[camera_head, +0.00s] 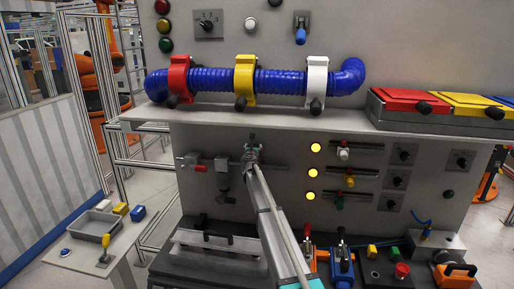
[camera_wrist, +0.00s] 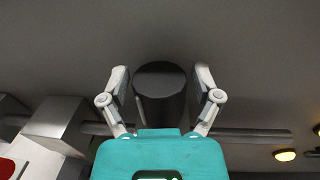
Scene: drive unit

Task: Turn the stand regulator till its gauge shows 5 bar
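The regulator's dark round knob (camera_wrist: 160,85) is in the middle of the wrist view, seen nearly end-on. My gripper (camera_wrist: 161,78) has one pale finger on each side of it. The fingers look spread, with a narrow dark gap between each finger and the knob. In the head view my gripper (camera_head: 253,146) is up against the panel on the pipe line, and it and my arm cover the regulator there. The gauge face cannot be made out in either view, so its reading is not visible.
A red-handled valve (camera_head: 200,168) and a bowl-shaped unit (camera_head: 223,184) sit left of my gripper. Lit yellow lamps (camera_head: 315,172) are to the right. A blue hose (camera_head: 290,82) with clamps lies on the ledge above. Toggle clamps (camera_head: 341,262) stand on the lower bench.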

